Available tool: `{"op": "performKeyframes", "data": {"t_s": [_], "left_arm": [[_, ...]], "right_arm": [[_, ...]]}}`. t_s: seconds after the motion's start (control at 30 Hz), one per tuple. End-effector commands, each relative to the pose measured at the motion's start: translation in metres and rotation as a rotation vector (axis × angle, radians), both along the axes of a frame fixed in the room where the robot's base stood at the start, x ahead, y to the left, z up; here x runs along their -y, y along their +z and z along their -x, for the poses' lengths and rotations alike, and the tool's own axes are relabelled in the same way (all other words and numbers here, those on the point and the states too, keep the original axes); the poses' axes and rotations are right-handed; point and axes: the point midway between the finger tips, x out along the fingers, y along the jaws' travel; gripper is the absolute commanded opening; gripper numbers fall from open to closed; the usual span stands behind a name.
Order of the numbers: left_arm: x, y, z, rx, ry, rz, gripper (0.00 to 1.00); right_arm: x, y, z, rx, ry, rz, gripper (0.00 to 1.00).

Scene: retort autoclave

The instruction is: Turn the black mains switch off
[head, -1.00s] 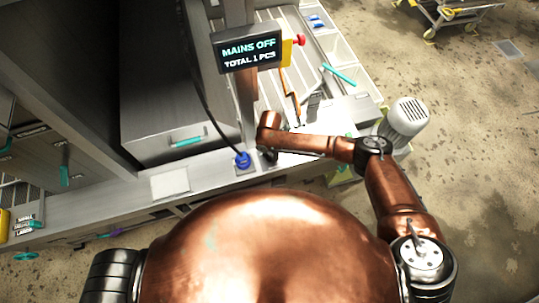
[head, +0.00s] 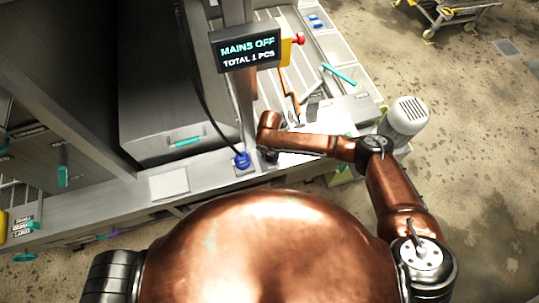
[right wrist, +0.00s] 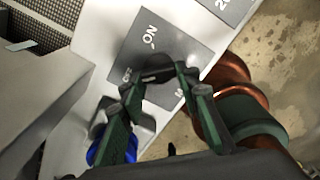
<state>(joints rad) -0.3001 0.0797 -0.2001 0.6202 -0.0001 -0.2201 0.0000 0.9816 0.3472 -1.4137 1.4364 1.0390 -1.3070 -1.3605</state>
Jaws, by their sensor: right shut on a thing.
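The black mains switch (right wrist: 158,68) shows in the right wrist view on a grey plate (right wrist: 185,45) lettered ON and OFF. Its black handle lies between the dark green fingers of my right gripper (right wrist: 156,78), close to the OFF lettering. The gripper is shut on it, and the fingers hide part of the switch. In the head view my right gripper (head: 268,154) is small and mostly hidden by my arm at the panel edge. A display (head: 247,52) there reads MAINS OFF, TOTAL 1 PCS. My left gripper is out of view.
A grey cabinet (head: 150,120) with a teal handle fills the left. A red button (head: 299,40) on a yellow box is beside the display.

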Motion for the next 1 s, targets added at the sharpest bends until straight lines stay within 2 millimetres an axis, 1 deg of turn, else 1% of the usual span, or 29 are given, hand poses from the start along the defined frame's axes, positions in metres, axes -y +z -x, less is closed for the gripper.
{"op": "performKeyframes", "data": {"t_s": [0.03,0.07,0.3,0.57,0.67,0.77,1.0], "left_arm": [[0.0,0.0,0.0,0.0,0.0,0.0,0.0],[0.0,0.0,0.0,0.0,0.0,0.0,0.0],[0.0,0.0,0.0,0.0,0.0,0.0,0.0],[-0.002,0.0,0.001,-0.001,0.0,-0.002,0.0],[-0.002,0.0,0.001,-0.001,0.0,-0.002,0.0],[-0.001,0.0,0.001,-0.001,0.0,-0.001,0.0],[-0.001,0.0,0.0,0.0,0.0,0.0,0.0]], "right_arm": [[-0.001,0.001,0.0,0.0,0.003,-0.001,0.06],[-0.001,0.001,0.0,0.0,0.003,-0.001,0.31],[0.0,0.0,0.0,0.001,0.001,0.0,0.48],[0.0,0.001,0.0,0.001,0.0,0.0,0.48],[0.0,0.006,0.0,0.001,0.0,0.0,0.48],[0.0,0.018,0.0,0.001,0.0,-0.002,0.48],[0.0,0.069,-0.001,0.003,0.0,-0.001,0.48]]}}
